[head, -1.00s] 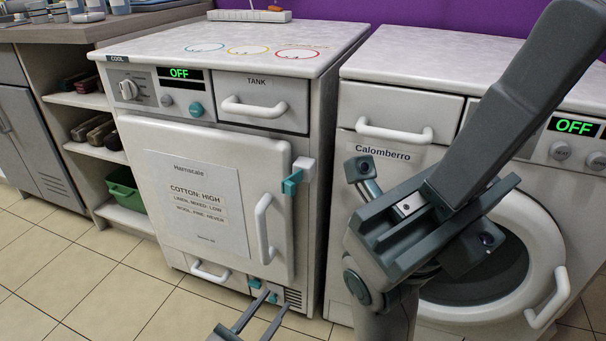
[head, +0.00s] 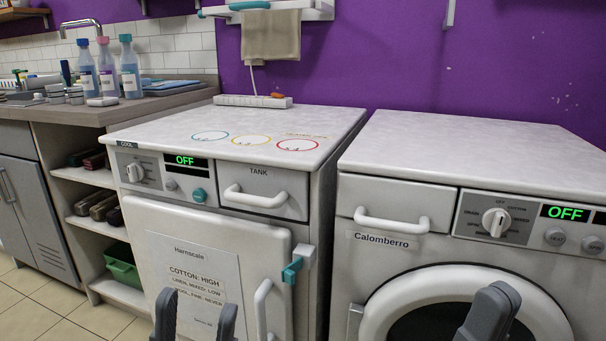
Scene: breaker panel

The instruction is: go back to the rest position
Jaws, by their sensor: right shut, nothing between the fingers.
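My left gripper (head: 196,308) shows at the bottom edge, in front of the left machine's door. Its two dark fingers point up and stand apart with nothing between them. My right gripper (head: 491,306) shows at the bottom right, in front of the round door of the right machine. Its fingers are together and hold nothing. Both hands below the fingers are cut off by the frame.
The left machine (head: 265,224) has a white door, a teal latch (head: 291,269) and an OFF display. The right machine (head: 395,252), labelled Calomberro, also reads OFF. A counter with bottles (head: 130,72) and open shelves (head: 92,175) stand at left. Both machine tops are mostly clear.

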